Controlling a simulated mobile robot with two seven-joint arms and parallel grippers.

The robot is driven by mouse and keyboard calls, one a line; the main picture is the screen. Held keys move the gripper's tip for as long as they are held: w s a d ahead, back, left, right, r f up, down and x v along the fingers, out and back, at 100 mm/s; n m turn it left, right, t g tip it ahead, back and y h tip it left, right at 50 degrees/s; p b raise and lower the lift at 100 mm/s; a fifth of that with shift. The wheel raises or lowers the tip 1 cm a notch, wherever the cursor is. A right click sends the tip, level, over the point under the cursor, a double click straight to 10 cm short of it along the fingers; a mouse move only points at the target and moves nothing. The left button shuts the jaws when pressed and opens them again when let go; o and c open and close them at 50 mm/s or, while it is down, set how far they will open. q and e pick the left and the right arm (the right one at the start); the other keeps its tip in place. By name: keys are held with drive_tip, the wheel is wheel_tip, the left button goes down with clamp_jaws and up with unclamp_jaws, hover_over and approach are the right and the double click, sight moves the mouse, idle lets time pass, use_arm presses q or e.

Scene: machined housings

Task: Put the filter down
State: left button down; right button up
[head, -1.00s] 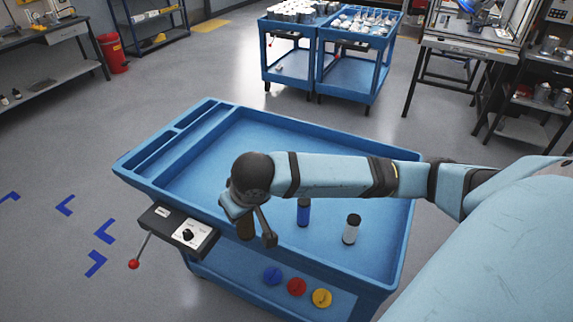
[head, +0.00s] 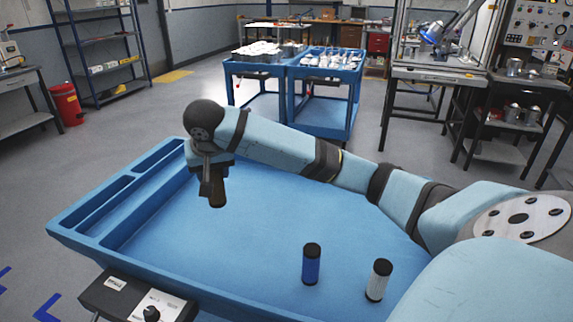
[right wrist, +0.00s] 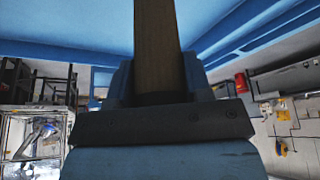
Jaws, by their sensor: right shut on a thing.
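My right gripper (head: 212,170) is at the far left part of the blue cart's tray (head: 200,250). It is shut on a brown, dark-ended filter (head: 217,191), which hangs below it over the tray. I cannot tell whether the filter's lower end touches the tray floor. In the right wrist view the brown filter (right wrist: 158,45) runs up from between the jaws. A blue filter with black ends (head: 311,264) and a white filter with a black top (head: 378,281) stand upright at the near right of the tray. My left gripper is not in view.
The tray's middle is clear. Narrow compartments (head: 110,203) run along its left side. A control box (head: 138,297) is on the near edge. Two loaded blue carts (head: 290,68), a red bin (head: 66,104) and a shelf rack (head: 100,50) stand behind.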

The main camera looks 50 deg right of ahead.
drive_tip(key=shift+w+d+f, duration=0.2)
drive_tip(key=shift+d+f, duration=0.05)
drive_tip(key=shift+f, duration=0.05)
wheel_tip(320, 180, down, 20)
drive_tip(key=b, duration=0.3)
drive_tip(key=shift+r+b, duration=0.25)
drive_tip(key=shift+b, duration=0.05)
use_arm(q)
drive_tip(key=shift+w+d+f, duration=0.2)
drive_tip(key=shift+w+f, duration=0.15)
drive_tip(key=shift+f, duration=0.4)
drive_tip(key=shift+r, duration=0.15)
use_arm(e)
drive_tip(key=o, duration=0.9)
drive_tip(key=shift+f, duration=0.1)
drive_tip(key=shift+o, duration=0.2)
